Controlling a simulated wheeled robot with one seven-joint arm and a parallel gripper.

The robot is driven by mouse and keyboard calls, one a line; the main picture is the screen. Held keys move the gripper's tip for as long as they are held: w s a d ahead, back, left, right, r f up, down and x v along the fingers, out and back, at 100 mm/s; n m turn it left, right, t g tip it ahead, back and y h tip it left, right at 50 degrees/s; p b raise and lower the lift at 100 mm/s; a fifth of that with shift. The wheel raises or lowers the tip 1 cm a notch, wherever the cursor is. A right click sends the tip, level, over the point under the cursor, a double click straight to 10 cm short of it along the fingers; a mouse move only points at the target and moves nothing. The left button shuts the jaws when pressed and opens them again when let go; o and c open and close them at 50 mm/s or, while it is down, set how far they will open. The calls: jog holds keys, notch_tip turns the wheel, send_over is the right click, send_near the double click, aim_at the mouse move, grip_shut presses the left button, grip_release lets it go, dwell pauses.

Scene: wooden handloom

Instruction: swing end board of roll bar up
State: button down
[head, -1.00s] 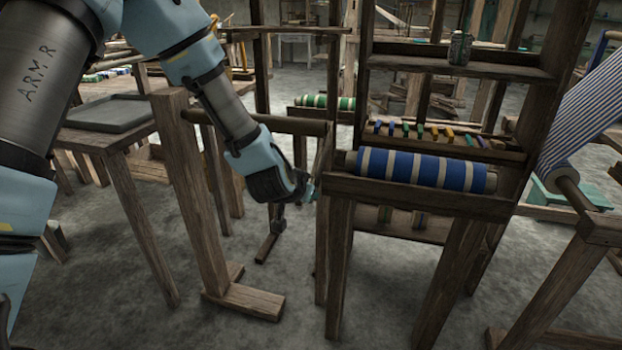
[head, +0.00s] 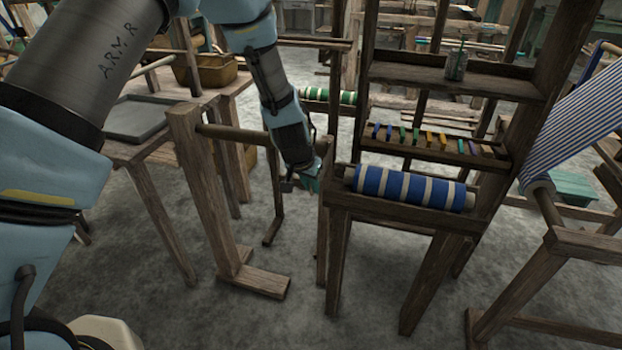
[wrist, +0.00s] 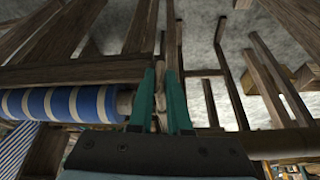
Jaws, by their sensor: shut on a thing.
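The roll bar (head: 240,134) is a dark wooden rod running right from a wooden post (head: 197,190). Its narrow wooden end board (head: 326,155) is near the left end of the blue-and-cream striped roll (head: 410,187). My gripper (head: 308,186) is at this board, left of the striped roll. In the wrist view, my gripper's two teal fingers (wrist: 160,75) are shut on a slim wooden piece (wrist: 160,100), seemingly the end board. The striped roll (wrist: 65,103) lies left of the fingers there. My arm and gripper hide part of the roll bar and end board.
A wooden rack with a bobbin shelf (head: 430,148) and a jar (head: 456,66) stands to the right. A table with a grey tray (head: 140,118) is at the left. A striped cloth roll (head: 580,120) is at far right. Bare floor lies in front.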

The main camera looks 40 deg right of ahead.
jog(key=shift+d+r+p, duration=0.35)
jog(key=shift+r+p, duration=0.05)
jog(key=shift+r, duration=0.2)
jog(key=c, duration=1.1)
grip_release()
jog(key=shift+c, duration=0.2)
jog(key=shift+o, duration=1.3)
jog(key=shift+a+f, duration=0.2)
jog(key=b+v, duration=0.2)
jog(key=v, duration=0.9)
jog(key=shift+w+d, duration=0.1)
jog(key=shift+w, duration=0.05)
